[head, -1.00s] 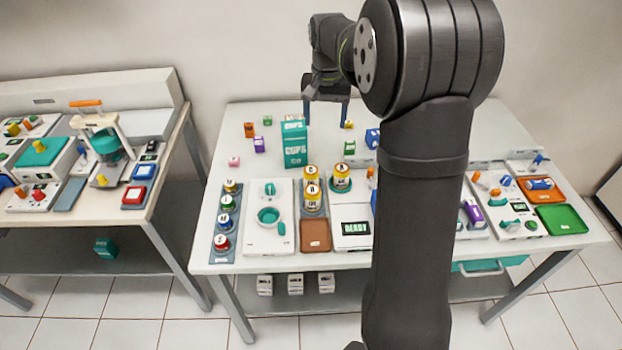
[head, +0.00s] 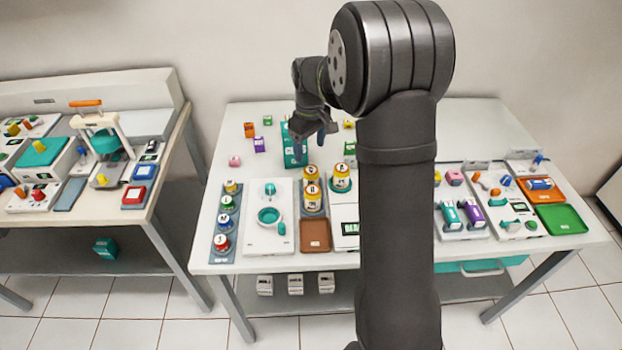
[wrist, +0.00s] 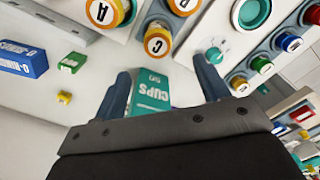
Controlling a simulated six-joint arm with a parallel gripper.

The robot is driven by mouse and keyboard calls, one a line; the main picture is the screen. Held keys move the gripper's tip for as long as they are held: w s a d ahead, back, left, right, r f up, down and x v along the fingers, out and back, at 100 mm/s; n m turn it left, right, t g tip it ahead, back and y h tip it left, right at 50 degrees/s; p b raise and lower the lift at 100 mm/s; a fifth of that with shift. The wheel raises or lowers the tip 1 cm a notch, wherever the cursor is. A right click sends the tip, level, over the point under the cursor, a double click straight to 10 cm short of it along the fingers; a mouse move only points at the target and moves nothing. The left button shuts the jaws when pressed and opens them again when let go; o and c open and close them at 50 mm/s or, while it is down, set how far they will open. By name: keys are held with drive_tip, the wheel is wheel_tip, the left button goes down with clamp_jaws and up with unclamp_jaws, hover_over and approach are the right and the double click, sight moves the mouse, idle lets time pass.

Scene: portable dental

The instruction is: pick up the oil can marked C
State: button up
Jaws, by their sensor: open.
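The oil can marked C (wrist: 158,40) has a yellow-orange top with a white lid, and its letter is legible in the wrist view. In the head view, it appears to be the back can (head: 311,173) of two yellow-topped cans on a grey tray. A can marked A (wrist: 103,12) and another yellow-topped can (wrist: 183,6) stand near it. My gripper (wrist: 163,74) is open and empty, above and behind the cans. It also shows in the head view (head: 311,146). The teal cups box (wrist: 150,92) shows between its fingers in the wrist view.
The cups box (head: 293,158) stands behind the cans, partly hidden by my gripper. A rack of small jars (head: 227,214), a white unit with a bowl (head: 256,236) and a brown pad (head: 316,238) lie near the cans. My arm hides part of the table.

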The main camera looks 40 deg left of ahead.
sight(311, 170)
drive_tip(key=f, duration=1)
drive_tip(key=shift+w+f, duration=0.2)
drive_tip(key=shift+f, duration=0.05)
drive_tip(key=shift+c, duration=0.5)
drive_tip(key=c, duration=1)
